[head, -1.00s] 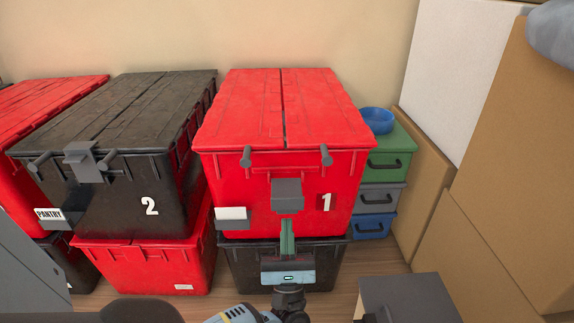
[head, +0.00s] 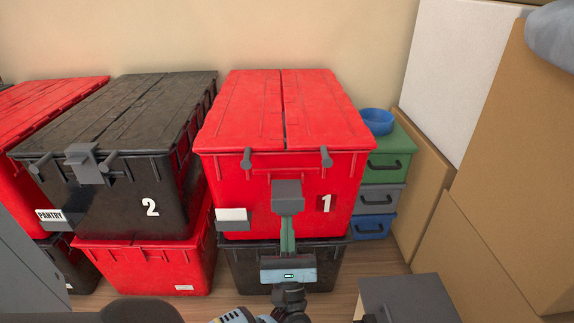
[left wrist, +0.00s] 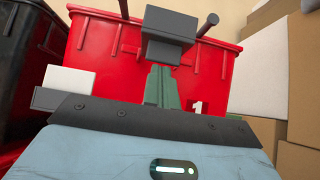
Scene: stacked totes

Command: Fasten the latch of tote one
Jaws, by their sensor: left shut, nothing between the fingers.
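Tote one (head: 232,185) is red, with a white 1 on its front and a lid on top. Its grey latch (head: 287,189) sits at the front centre, below two grey pegs on the lid's rim. It also shows in the left wrist view (left wrist: 169,35). My left gripper (head: 288,220) is shut and empty, its green fingers pointing up at the latch from below. The fingertips are at the latch's underside and partly hidden by it; I cannot tell whether they touch. My right gripper is not in view.
Tote one stands on a black tote (head: 240,262). Black tote two (head: 115,190), with its own latch (head: 84,160), is at the left. Small stacked boxes (head: 385,170) and cardboard boxes (head: 500,130) are at the right. A grey label holder (head: 232,226) juts out left of the latch.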

